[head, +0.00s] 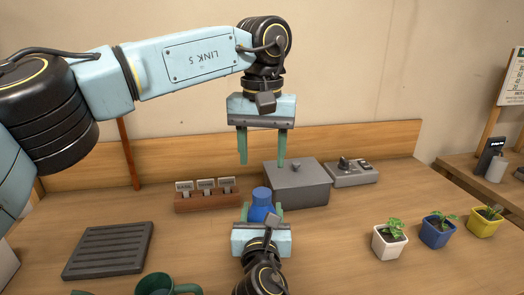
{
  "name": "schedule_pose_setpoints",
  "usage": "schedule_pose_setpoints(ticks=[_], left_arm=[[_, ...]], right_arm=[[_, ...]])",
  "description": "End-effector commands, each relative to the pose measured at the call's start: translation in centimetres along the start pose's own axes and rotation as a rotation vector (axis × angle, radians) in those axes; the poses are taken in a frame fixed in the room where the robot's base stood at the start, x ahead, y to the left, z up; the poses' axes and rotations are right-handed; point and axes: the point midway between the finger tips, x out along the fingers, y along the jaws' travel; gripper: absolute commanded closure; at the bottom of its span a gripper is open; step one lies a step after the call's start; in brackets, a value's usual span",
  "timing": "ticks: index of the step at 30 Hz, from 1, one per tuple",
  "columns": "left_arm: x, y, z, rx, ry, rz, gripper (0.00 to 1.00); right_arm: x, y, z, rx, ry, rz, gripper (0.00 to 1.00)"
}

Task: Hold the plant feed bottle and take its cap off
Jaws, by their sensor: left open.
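The blue plant feed bottle (261,206) stands near the middle of the bench, with a blue top (262,193) that looks like its cap still on. My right gripper (261,212) comes in from the bottom, and its green fingers lie on either side of the bottle. Whether they press on it cannot be made out, and its palm hides the bottle's lower part. My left gripper (262,161) is open and empty, pointing down above and behind the bottle, apart from it.
A grey box (300,186) stands close behind the bottle, with a grey device (352,175) beside it. A wooden rack with labels (207,201), a slatted dark tray (108,250) and a green mug (158,284) are left. Potted plants (437,231) stand right.

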Motion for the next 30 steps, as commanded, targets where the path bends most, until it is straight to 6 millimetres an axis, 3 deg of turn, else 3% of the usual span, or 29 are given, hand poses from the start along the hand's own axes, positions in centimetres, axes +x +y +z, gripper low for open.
schedule_pose_setpoints(ticks=[5, 18, 30], left_arm=[[1.2, -0.1, 0.0, 0.030, -0.002, -0.002, 0.48], [7.2, -0.1, 0.0, 0.027, -0.001, -0.002, 0.48], [8.0, -0.1, 0.0, 0.025, 0.000, 0.000, 0.48]], right_arm=[[0.0, 0.0, -0.1, -0.001, 0.002, 0.000, 1.00], [0.0, 0.0, -0.1, -0.001, 0.002, 0.000, 1.00], [0.0, 0.0, -0.1, -0.001, 0.002, 0.000, 1.00]])
